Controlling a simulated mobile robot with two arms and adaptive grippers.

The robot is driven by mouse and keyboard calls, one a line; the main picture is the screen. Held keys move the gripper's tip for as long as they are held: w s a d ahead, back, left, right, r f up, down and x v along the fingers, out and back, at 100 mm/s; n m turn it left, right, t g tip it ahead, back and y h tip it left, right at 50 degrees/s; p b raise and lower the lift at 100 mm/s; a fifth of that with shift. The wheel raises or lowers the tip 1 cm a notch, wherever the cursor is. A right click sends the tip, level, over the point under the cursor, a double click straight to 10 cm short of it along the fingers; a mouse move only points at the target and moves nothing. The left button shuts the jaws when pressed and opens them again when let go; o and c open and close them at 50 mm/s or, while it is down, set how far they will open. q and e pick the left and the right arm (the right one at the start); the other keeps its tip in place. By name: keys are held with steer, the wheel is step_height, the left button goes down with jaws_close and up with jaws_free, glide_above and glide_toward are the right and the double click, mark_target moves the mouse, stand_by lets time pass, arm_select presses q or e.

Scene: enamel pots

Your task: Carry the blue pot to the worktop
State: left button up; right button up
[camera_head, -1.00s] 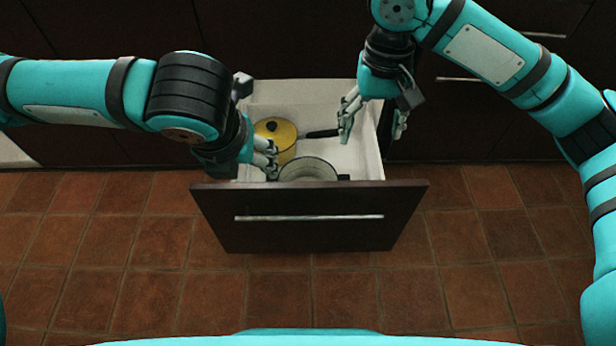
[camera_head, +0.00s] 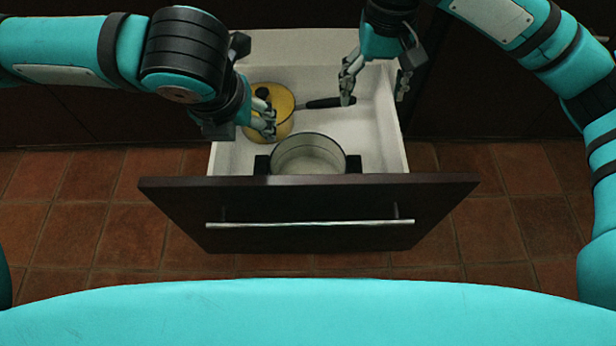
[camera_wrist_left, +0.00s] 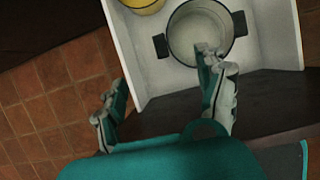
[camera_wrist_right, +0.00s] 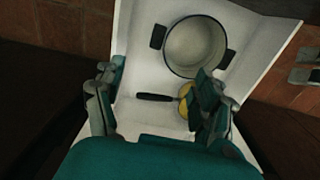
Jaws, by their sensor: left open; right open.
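A two-handled pot (camera_head: 308,160) stands upright at the front of the open drawer (camera_head: 378,110). I see its cream inside, dark rim and dark side handles; no clear blue shows, and its outer wall is mostly hidden. It also shows in the left wrist view (camera_wrist_left: 190,38) and the right wrist view (camera_wrist_right: 193,48). My left gripper (camera_head: 262,118) is open above the drawer's left side, overlapping the yellow pan in the picture. In the left wrist view one finger overlaps the pot's rim; contact cannot be told. My right gripper (camera_head: 375,85) is open and empty over the drawer's back right.
A yellow pan (camera_head: 283,100) with a long dark handle (camera_head: 326,103) lies behind the pot at the left. The drawer front (camera_head: 310,210), with a metal bar handle, stands between the pot and my body. Dark cabinets close the back; no worktop is clearly seen.

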steer(key=b, duration=0.7)
glide_above(353, 166)
step_height(353, 166, down, 9)
arm_select(q)
step_height(353, 166, down, 8)
steer(key=shift+w+f, duration=0.2)
steer(key=shift+w, duration=0.1)
arm_select(e)
steer(key=shift+r, duration=0.3)
arm_select(q)
steer(key=x, duration=1.7)
steer(key=shift+w+f, duration=0.15)
arm_select(e)
step_height(353, 166, down, 17)
steer(key=shift+f, duration=0.2)
arm_select(q)
jaws_close()
arm_select(e)
jaws_close()
